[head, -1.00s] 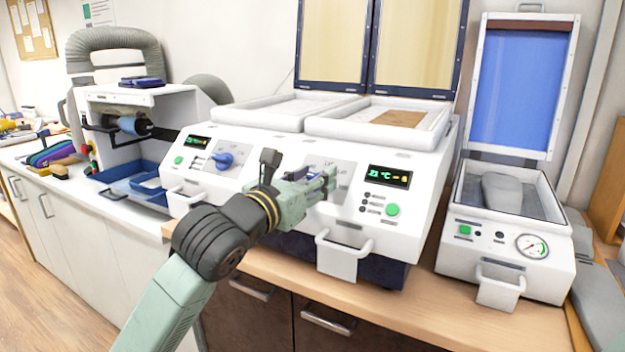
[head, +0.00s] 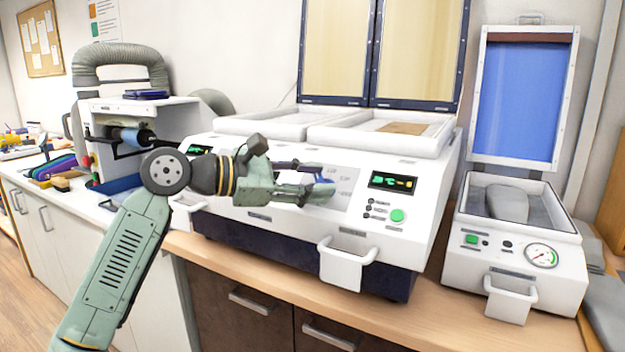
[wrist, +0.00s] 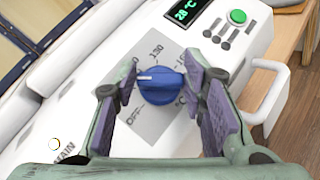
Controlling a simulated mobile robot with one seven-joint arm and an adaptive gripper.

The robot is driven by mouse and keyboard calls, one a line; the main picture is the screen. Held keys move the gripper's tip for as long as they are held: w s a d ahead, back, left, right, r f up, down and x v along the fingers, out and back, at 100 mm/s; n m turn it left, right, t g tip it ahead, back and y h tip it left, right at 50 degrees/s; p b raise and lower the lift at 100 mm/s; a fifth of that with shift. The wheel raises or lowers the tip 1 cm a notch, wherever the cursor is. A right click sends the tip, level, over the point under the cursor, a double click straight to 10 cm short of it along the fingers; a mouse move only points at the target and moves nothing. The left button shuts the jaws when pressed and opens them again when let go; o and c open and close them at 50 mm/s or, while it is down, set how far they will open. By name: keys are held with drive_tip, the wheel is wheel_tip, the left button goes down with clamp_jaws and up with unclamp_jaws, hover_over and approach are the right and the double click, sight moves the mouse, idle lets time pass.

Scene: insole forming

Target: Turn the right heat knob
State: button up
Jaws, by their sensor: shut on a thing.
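The right heat knob is blue with a white pointer line; it sits on a grey dial plate on the white heater's front panel. It fills the middle of the wrist view (wrist: 160,88), its pointer toward the picture's left, between OFF and 130. In the head view, a bit of the knob (head: 325,187) shows at my fingertips. My gripper (head: 318,184) reaches in from the left, with its purple pads on both sides of the knob, shut on it; the wrist view shows both fingers (wrist: 160,92). The right display (wrist: 186,12) glows green. The left knob is hidden behind my arm.
A green button (head: 397,215) and a white front handle (head: 346,262) lie right of and below the knob. A vacuum press (head: 520,238) with a raised blue lid stands at the right. A grinding machine (head: 150,110) stands at the left. Some bare worktop (head: 428,290) shows in front.

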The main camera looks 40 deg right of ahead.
drive_tip(key=m+g+y+p, duration=0.1)
drive_tip(key=m, duration=0.1)
drive_tip(key=r+m+g+y+p, duration=0.1)
drive_tip(key=m, duration=0.1)
drive_tip(key=shift+w+d+y+p, duration=0.1)
drive_tip(key=shift+w+y+p, duration=0.05)
drive_tip(key=shift+y+p, duration=0.2)
drive_tip(key=shift+d+f+m+g+y+p, duration=0.15)
drive_tip(key=shift+m+g+y+p, duration=0.55)
drive_tip(key=shift+m+y+p, duration=0.9)
drive_tip(key=shift+f+m+b, duration=0.1)
drive_tip(key=shift+m+b, duration=0.3)
drive_tip(key=shift+m, duration=0.1)
drive_tip(key=o, duration=1.2)
drive_tip(key=shift+c, duration=0.2)
drive_tip(key=v, duration=1.2)
